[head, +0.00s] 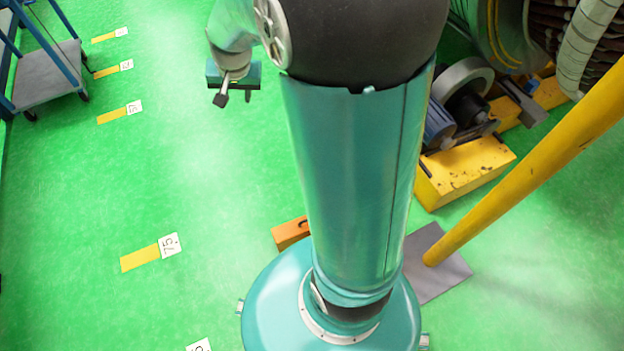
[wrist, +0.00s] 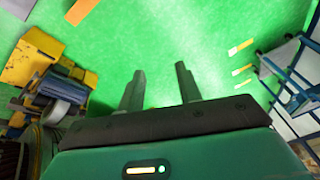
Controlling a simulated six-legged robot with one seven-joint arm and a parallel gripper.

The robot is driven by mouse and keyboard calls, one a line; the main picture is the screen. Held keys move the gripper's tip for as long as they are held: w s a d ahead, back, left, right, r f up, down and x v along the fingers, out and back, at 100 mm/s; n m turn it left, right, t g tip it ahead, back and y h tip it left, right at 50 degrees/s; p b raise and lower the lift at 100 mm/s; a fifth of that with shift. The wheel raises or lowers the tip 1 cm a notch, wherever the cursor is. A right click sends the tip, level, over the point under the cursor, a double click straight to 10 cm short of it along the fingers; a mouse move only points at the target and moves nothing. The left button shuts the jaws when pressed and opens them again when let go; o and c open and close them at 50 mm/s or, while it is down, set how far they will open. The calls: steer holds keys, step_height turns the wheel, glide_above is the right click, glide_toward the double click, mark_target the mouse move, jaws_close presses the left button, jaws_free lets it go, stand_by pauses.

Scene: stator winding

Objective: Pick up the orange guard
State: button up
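The orange guard (head: 289,233) lies on the green floor beside my base in the head view, partly hidden behind my arm column. A dark slot or handle shows on its top. In the wrist view an orange piece (wrist: 80,11), which looks like the same guard, is cut off by the top edge, left of the fingers. My gripper (wrist: 160,68) is open, with two grey fingers apart and only floor between them. In the head view my gripper (head: 234,98) hangs above the floor at upper left, well away from the guard.
A yellow post (head: 530,170) stands on a grey plate (head: 445,275) at right. Yellow-based machinery (head: 465,170) sits behind it. A blue-framed cart (head: 48,75) stands at upper left. Numbered yellow floor markers (head: 140,258) run along the left. The floor between is clear.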

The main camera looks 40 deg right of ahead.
steer(key=w+d+f+m+g, duration=0.1)
steer(key=d+f+m, duration=0.3)
steer(key=d+f, duration=0.75)
steer(key=w+d+f+m+g, duration=0.1)
steer(key=d+f+m, duration=0.3)
steer(key=f, duration=1.5)
steer(key=s+f+m, duration=0.2)
steer(key=s+f, duration=0.3)
steer(key=f, duration=0.7)
steer(key=s+d+f+m+g, duration=0.1)
steer(key=s+f, duration=0.4)
steer(key=f, duration=0.8)
steer(key=s+d+f+m, duration=0.1)
steer(key=s+f, duration=0.3)
steer(key=f, duration=0.9)
steer(key=shift+s+f+m+g+y, duration=0.3)
steer(key=shift+s+m, duration=0.1)
steer(key=shift+m, duration=0.5)
steer(key=shift+s+d+f, duration=0.1)
steer(key=shift+f, duration=1.15)
steer(key=shift+s+d+f, duration=0.1)
steer(key=shift+f, duration=1.15)
steer(key=shift+w, duration=0.1)
jaws_close()
